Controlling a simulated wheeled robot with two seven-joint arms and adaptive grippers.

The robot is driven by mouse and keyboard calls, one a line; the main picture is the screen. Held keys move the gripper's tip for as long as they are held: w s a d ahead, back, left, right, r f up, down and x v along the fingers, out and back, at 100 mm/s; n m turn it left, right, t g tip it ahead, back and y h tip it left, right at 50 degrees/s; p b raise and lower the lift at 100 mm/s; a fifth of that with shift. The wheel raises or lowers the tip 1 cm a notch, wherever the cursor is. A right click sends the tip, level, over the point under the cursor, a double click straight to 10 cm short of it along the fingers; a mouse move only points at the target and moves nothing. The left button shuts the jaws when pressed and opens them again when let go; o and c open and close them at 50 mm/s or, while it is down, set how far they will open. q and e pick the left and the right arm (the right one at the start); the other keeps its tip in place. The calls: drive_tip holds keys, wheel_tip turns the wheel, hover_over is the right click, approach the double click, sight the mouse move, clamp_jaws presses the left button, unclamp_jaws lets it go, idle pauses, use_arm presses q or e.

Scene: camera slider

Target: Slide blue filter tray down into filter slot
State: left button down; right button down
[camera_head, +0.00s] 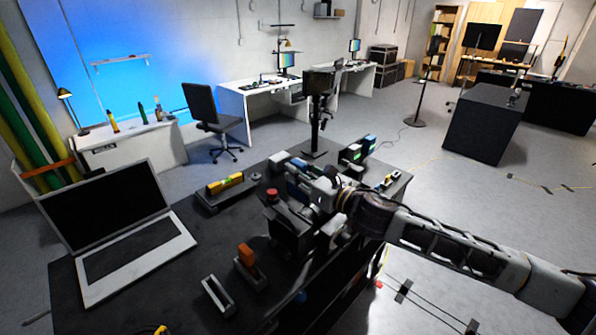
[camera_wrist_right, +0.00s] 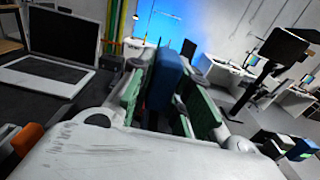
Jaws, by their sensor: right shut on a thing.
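The blue filter tray (camera_wrist_right: 165,80) stands between the green-padded fingers of my right gripper (camera_wrist_right: 160,100) in the right wrist view. The gripper is shut on it. In the head view my right gripper (camera_head: 305,182) is above the dark table, and a bit of blue shows at its tip. Just below and left of the gripper is a black box-shaped device (camera_head: 290,230) with a red knob on top. The filter slot cannot be made out; the gripper and arm cover part of that area. My left gripper is not in view.
An open laptop (camera_head: 120,220) stands at the table's left. A tray with a yellow item (camera_head: 225,187), an orange piece in a holder (camera_head: 246,256) and an empty grey holder (camera_head: 217,296) lie nearby. A black post (camera_head: 315,125) rises at the back, beside small lit devices (camera_head: 357,150).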

sight(298, 190)
drive_tip(key=shift+f+b, duration=1.95)
drive_tip(key=shift+f, duration=0.95)
drive_tip(key=shift+p, duration=0.55)
drive_tip(key=shift+f+b, duration=1.2)
drive_tip(key=shift+f, duration=0.55)
idle(0.5)
drive_tip(key=c, duration=1.3)
unclamp_jaws()
drive_tip(key=shift+o, duration=0.2)
drive_tip(key=shift+s+d, duration=0.15)
